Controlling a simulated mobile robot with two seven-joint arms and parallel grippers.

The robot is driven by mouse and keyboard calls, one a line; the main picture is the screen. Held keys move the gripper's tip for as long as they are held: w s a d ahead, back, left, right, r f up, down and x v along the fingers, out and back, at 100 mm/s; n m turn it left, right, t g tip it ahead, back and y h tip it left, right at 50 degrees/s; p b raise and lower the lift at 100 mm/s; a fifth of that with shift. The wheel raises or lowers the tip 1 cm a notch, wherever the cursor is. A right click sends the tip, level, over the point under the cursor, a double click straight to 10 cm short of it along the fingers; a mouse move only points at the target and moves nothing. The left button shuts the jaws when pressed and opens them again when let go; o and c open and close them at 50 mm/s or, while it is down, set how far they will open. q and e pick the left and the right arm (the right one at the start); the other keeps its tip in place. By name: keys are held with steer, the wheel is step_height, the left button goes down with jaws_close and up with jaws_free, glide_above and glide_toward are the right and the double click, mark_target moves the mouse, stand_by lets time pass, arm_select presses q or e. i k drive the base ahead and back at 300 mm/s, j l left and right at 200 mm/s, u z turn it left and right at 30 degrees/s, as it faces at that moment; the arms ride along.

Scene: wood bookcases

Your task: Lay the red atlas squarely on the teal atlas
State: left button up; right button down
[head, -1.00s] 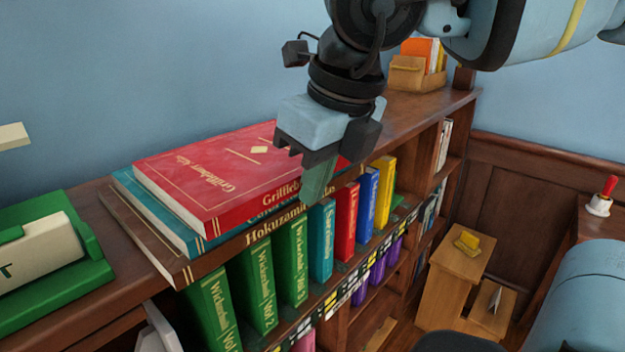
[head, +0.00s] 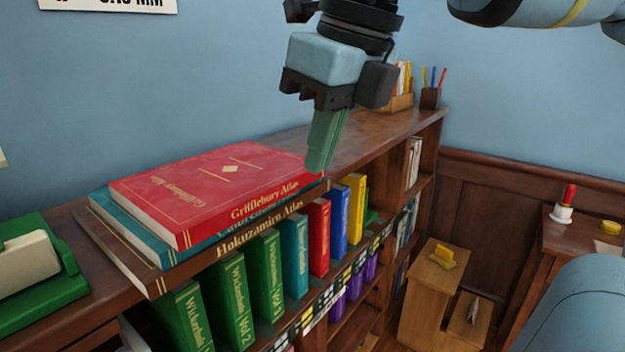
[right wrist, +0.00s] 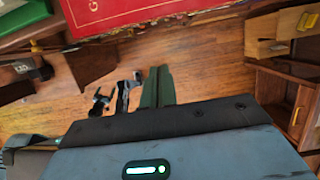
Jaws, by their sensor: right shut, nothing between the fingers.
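The red atlas (head: 215,185) lies flat on the teal atlas (head: 130,229), on top of the bookcase. A strip of teal shows along the left end, so the red atlas sits shifted to the right on it. The red spine partly covers the teal spine's lettering. The right wrist view shows the red cover (right wrist: 130,12) at the top. My right gripper (head: 318,168) is shut and empty, its green fingers pointing down at the right end of the red atlas. I cannot tell whether they touch it. My left gripper is out of view.
A brown atlas (head: 150,282) lies under the teal one. A green and cream object (head: 40,270) stands at left on the bookcase top. Green volumes (head: 235,300) and coloured books fill the shelf below.

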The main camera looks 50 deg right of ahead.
mark_target(186, 202)
steer(key=i+l+u, duration=0.15)
steer(key=l+u, duration=0.25)
steer(key=l, duration=0.15)
steer(key=l+u, duration=0.4)
steer(key=l, duration=0.15)
steer(key=l+u, duration=0.4)
steer(key=l, duration=0.15)
